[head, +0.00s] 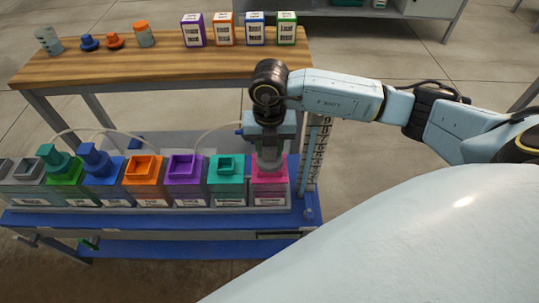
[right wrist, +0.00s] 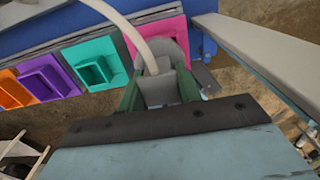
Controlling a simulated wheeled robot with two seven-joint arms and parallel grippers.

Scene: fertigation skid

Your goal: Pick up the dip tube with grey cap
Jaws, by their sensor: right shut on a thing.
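The dip tube's grey cap (head: 268,160) is at the pink-topped tank (head: 269,180), at the right end of the tank row. My right gripper (head: 269,143) points down from above and is shut on the grey cap. In the right wrist view the cap (right wrist: 158,90) sits between the two fingers, with a pale hose (right wrist: 130,25) running from it. The pink tank top (right wrist: 150,38) lies just beyond. The tube below the cap is hidden, so I cannot tell how deep it sits. My left gripper is not in view.
Teal (head: 226,168), purple (head: 185,168), orange (head: 143,172), blue and green tanks stand left of the pink one on the blue skid (head: 160,222). A ladder-like upright (head: 313,160) stands close to my right gripper.

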